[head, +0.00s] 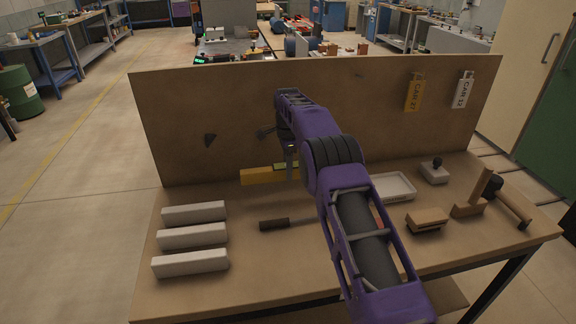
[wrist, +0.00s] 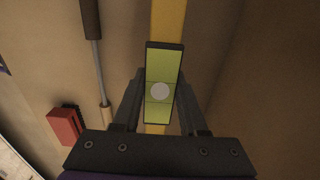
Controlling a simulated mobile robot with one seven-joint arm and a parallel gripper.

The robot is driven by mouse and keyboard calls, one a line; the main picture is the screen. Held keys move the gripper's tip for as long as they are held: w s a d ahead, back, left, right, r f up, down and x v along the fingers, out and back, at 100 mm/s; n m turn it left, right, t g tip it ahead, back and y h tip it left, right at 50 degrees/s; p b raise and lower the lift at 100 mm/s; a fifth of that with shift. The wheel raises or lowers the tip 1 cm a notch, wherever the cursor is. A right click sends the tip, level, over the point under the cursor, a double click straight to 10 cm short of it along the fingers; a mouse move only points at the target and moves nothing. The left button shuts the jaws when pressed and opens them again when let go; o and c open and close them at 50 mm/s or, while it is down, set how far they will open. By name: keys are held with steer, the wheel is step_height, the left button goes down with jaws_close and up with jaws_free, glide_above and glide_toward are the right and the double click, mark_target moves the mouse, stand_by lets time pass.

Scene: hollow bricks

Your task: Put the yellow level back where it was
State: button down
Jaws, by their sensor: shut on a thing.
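The yellow level (head: 257,177) is a bar with a green window, near the foot of the upright board in the head view. In the wrist view its green window (wrist: 163,65) lies between my fingers, and the yellow bar runs up out of the picture. My gripper (head: 290,152) is shut on the level; its two fingers also show in the wrist view (wrist: 160,92), one on each side. My arm hides the level's right part in the head view. I cannot tell whether the level touches the bench.
A dark-handled tool (head: 274,224) lies in front of the level. Three pale bars (head: 192,237) lie at left. A white tray (head: 398,187), a wooden block (head: 427,218) and a hammer (head: 513,207) are at right. The board (head: 350,110) rises behind. A red brush (wrist: 65,126) shows in the wrist view.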

mark_target(288, 198)
steer(key=shift+f+b, duration=2.05)
steer(key=shift+f, duration=1.85)
steer(key=shift+f, duration=0.3)
steer(key=shift+c, duration=1.8)
jaws_free()
step_height(288, 198, up, 17)
steer(key=p, duration=0.4)
steer(key=shift+r, duration=0.2)
